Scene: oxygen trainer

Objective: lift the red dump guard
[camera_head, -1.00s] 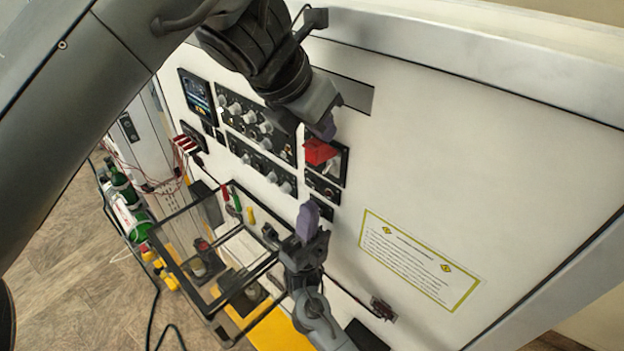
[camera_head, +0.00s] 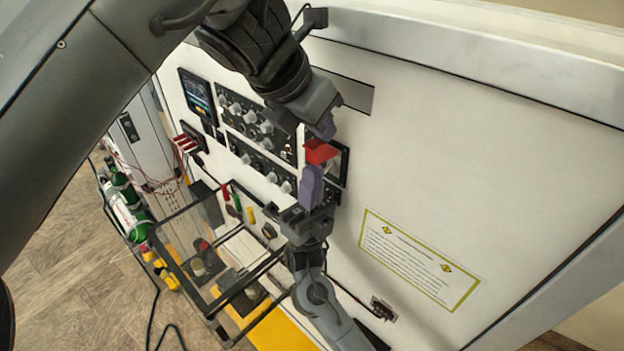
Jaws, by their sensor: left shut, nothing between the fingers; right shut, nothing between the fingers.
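The red dump guard (camera_head: 320,151) is a small red cover on a black plate on the white panel, right of the knob rows. My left gripper (camera_head: 327,130), with purple fingertips, is shut just above the guard; I cannot tell if it touches. My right gripper (camera_head: 311,172) is shut and empty, its purple fingertips just below the guard. They hide the lower part of the black plate, and I cannot tell whether they touch the guard.
Knob rows (camera_head: 262,166) and a small screen (camera_head: 197,95) sit left on the panel. A clear box with a black frame (camera_head: 175,262) stands in front, lower left. A yellow-edged label (camera_head: 418,260) is at right. The upper right panel is bare.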

